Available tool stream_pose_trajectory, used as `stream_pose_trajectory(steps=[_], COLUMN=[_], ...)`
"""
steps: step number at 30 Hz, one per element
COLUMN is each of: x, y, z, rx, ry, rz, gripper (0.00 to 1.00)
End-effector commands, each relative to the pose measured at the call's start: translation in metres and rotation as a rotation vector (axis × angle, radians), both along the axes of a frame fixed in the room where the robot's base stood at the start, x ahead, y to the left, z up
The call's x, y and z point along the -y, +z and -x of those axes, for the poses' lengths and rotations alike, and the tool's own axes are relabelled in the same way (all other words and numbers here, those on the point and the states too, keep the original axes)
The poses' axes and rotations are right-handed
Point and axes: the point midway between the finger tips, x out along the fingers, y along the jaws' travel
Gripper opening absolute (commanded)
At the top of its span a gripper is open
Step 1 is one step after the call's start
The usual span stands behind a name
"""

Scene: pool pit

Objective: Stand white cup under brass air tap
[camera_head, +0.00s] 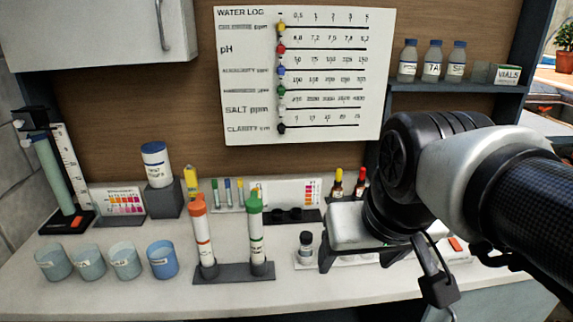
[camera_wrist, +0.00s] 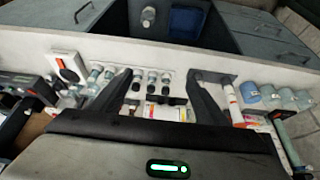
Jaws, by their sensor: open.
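Several labelled cups stand in a row at the front left of the bench: pale greenish cups, the middle one (camera_head: 90,262) among them, and a bluer cup (camera_head: 162,259) at the right end. None looks plainly white. The row also shows at the right of the wrist view, with the blue cup (camera_wrist: 250,94) nearest the middle. I cannot make out a brass air tap in either view. My gripper (camera_head: 383,268) is over the right part of the bench, well right of the cups. In the wrist view its fingers (camera_wrist: 165,76) are apart with nothing held between them.
Two tall tubes, orange-capped (camera_head: 202,240) and green-capped (camera_head: 256,238), stand between the cups and my gripper. A small dark-capped vial (camera_head: 305,246) is beside my gripper. A shelf (camera_head: 460,88) with bottles is at upper right. The bench's front strip (camera_head: 120,300) is clear.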

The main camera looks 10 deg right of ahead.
Motion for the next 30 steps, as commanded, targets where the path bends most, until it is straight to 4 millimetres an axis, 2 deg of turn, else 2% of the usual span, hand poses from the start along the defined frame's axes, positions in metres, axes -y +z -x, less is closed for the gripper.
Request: stream_pose_trajectory(steps=[1,3,6,9,13,18,21,24,30], x=[0.003,0.008,0.017,0.029,0.047,0.072,0.085,0.093,0.098], y=[0.015,0.032,0.051,0.059,0.056,0.031,0.013,-0.002,-0.021], z=[-0.016,-0.043,-0.087,-0.132,-0.19,-0.255,-0.279,-0.294,-0.302], rx=[-0.025,-0.066,-0.13,-0.194,-0.275,-0.373,-0.416,-0.444,-0.464], ry=[-0.01,-0.028,-0.057,-0.086,-0.123,-0.171,-0.193,-0.208,-0.218], rz=[0.001,0.003,0.005,0.005,0.002,-0.007,-0.011,-0.015,-0.018], gripper=[0.69,0.69,0.69,0.69,0.69,0.69,0.69,0.69,0.69])
